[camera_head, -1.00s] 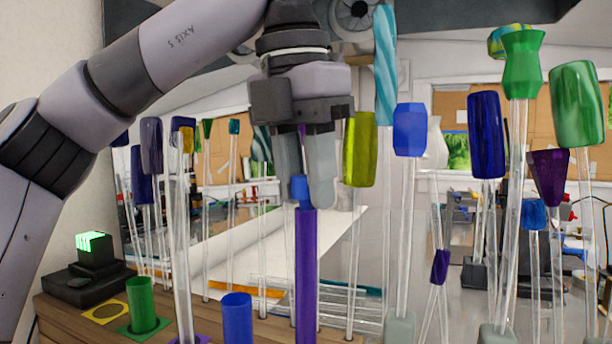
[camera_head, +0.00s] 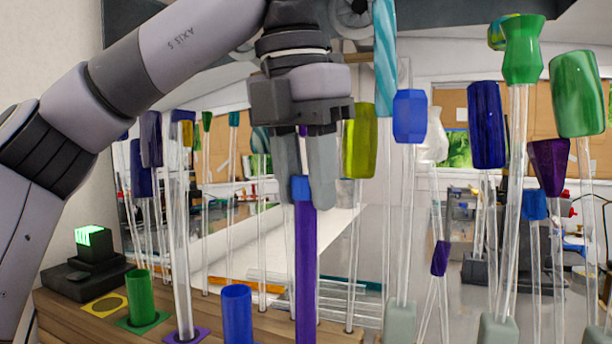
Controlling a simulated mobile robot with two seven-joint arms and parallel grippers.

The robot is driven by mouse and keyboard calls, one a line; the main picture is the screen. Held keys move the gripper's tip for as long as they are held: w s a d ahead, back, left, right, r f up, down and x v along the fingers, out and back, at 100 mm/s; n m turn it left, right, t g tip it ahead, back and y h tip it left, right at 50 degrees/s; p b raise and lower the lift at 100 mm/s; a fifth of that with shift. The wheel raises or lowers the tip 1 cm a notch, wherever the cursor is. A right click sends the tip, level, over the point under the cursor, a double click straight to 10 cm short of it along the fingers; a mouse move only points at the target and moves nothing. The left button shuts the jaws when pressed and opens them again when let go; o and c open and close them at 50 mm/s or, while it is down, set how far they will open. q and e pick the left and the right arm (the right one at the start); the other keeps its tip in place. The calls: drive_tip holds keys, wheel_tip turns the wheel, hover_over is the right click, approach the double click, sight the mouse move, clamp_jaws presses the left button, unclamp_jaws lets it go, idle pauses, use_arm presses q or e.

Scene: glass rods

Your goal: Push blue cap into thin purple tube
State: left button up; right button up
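The thin purple tube (camera_head: 306,265) stands upright in the lower middle of the head view; its base is out of frame. The small blue cap (camera_head: 301,188) sits at the tube's top, directly above it and seeming to touch its mouth. My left gripper (camera_head: 307,192) points down over the tube, its grey fingers on either side of the cap and shut on it. The fingertips hide part of the cap's surroundings, so how deep it sits is hard to tell. My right gripper is not in view.
A wider blue tube (camera_head: 237,314) and a green tube (camera_head: 141,298) stand on the wooden bench (camera_head: 70,304) at left. Tall glass rods with coloured heads stand close by, including a yellow-green one (camera_head: 360,148) just right of the gripper and a blue one (camera_head: 409,117).

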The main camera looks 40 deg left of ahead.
sight(298, 178)
use_arm(q)
drive_tip(key=shift+r, duration=0.15)
drive_tip(key=shift+s+r+p, duration=0.25)
drive_tip(key=shift+r+p, duration=0.3)
drive_tip(key=shift+r, duration=0.75)
drive_tip(key=shift+s+r, duration=0.25)
drive_tip(key=shift+r, duration=1.5)
drive_tip(key=shift+s+r, duration=0.2)
drive_tip(key=shift+r, duration=1.55)
drive_tip(key=shift+s+r, duration=0.15)
drive_tip(key=shift+r, duration=0.4)
drive_tip(key=shift+f, duration=0.1)
